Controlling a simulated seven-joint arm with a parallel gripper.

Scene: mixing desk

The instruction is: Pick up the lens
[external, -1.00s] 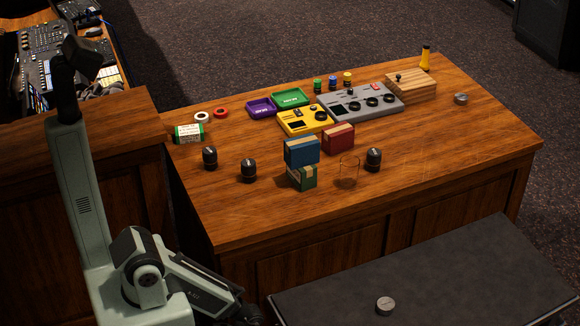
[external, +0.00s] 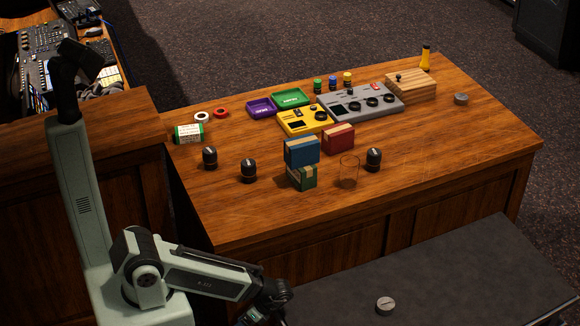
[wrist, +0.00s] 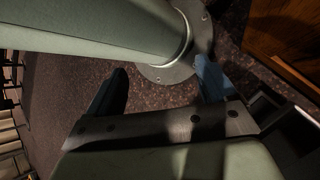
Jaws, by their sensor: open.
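No object is clearly marked as the lens. Three short black cylinders that look like lenses stand upright on the wooden desk (external: 420,165): a left one (external: 210,157), a middle one (external: 248,171) and a right one (external: 373,159). The right one is beside a clear glass (external: 349,172). My gripper (wrist: 160,72) is open and empty in the wrist view, with its blue fingers apart over the floor and my own base. In the external view it is low in front of the desk, partly cut off by the bottom edge. No lens shows in the wrist view.
A blue box (external: 301,152) sits on a green box (external: 302,178), with a red box (external: 338,138) behind. Yellow (external: 304,121) and grey (external: 360,101) panels stand farther back. A dark bench (external: 440,280) holds a silver disc (external: 385,306). The desk's right side is mostly clear.

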